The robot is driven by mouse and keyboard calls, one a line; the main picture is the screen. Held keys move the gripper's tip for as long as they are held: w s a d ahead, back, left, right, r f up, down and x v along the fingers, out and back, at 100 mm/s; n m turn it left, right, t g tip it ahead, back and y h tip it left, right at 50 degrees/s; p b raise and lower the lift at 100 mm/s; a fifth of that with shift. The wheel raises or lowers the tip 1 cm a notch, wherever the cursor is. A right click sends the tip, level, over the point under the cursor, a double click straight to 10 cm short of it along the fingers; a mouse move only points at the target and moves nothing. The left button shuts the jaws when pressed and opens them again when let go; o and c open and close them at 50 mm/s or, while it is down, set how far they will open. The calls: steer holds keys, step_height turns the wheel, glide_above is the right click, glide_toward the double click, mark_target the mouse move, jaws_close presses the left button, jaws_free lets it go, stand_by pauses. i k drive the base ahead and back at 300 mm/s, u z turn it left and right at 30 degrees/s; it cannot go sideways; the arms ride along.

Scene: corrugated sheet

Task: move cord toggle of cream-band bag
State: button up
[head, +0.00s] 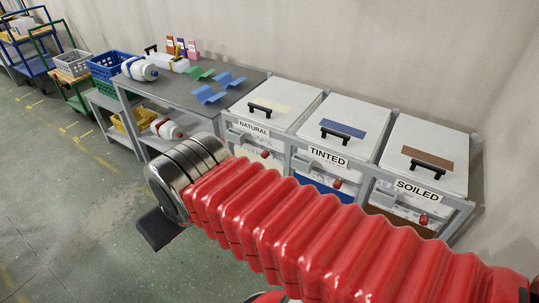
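The bin labelled NATURAL (254,128) has a white lid with a cream band (275,109) and a black handle. Below its lid, whitish bag material shows in the frame, with a red toggle (265,154) at the front. My red ribbed arm hides the lower part of this bag. My gripper (160,229) is at the lower left, beyond the silver wrist ring. Only a dark flat part of it shows, over the floor and well apart from the toggle. Its opening is hidden.
The TINTED bin (328,156) with a blue band and the SOILED bin (417,189) with a brown band stand to the right, each with a red toggle. Floor (60,210) is clear at left.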

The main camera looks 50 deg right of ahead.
mark_target(265, 154)
steer(key=u, duration=0.05)
steer(key=i, duration=1)
steer(key=z, duration=0.05)
